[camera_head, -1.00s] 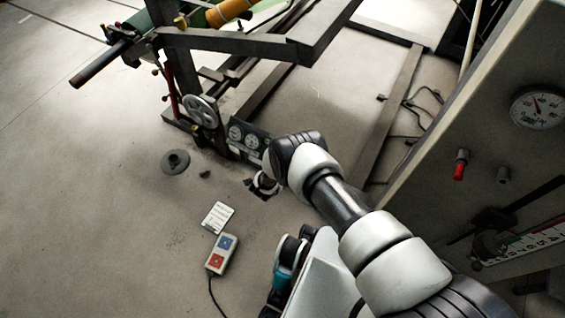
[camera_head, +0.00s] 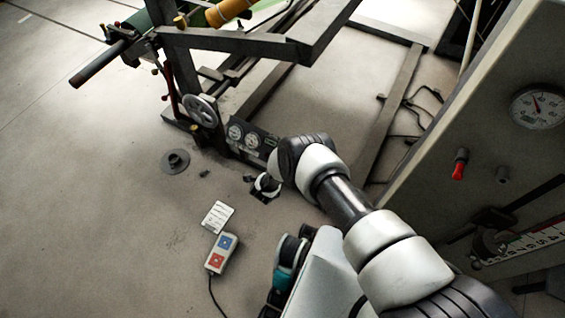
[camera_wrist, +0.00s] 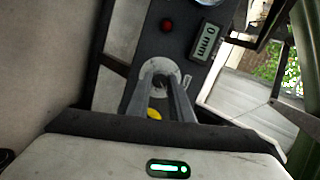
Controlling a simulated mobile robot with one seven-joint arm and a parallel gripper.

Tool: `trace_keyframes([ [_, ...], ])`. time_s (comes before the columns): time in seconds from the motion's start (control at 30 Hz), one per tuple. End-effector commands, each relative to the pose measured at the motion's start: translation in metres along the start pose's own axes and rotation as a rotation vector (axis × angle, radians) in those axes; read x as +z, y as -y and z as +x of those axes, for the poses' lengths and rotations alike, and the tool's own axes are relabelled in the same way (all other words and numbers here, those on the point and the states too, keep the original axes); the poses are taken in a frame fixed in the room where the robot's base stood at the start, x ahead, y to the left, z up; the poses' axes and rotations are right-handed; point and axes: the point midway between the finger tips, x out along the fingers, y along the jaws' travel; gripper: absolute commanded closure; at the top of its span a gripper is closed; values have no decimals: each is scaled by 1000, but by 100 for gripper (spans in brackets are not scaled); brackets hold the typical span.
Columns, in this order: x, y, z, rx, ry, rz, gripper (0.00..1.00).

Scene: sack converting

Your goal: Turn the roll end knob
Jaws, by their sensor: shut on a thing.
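In the wrist view, my gripper (camera_wrist: 165,84) has its two grey fingers closed around the roll end knob at a pale round dial plate (camera_wrist: 166,66) on a dark panel (camera_wrist: 145,42). The fingers hide most of the knob. A small yellow spot (camera_wrist: 154,113) shows low between the fingers. Above the dial, the panel carries a red button (camera_wrist: 166,25) and a display (camera_wrist: 206,42) reading "0 mm". In the head view, my wrist is low beside the gauge panel (camera_head: 249,141); my arm covers part of that panel, and the fingertips and knob cannot be made out.
A handwheel (camera_head: 201,111) and steel frame (camera_head: 230,45) stand left of and behind the gauge panel. A pendant with blue and red buttons (camera_head: 222,253) and a paper card (camera_head: 218,217) lie on the floor. A tall cabinet (camera_head: 500,110) stands right. Left floor is mostly clear.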

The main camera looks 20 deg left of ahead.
Motion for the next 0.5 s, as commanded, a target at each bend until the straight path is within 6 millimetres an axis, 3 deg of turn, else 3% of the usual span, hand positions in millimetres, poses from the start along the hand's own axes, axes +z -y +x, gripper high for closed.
trace_keyframes([
  [0.03,0,0,0,0,0,0,77],
  [0.13,0,0,0,0,0,0,62],
  [0.5,0,1,-6,1,0,-1,62],
])
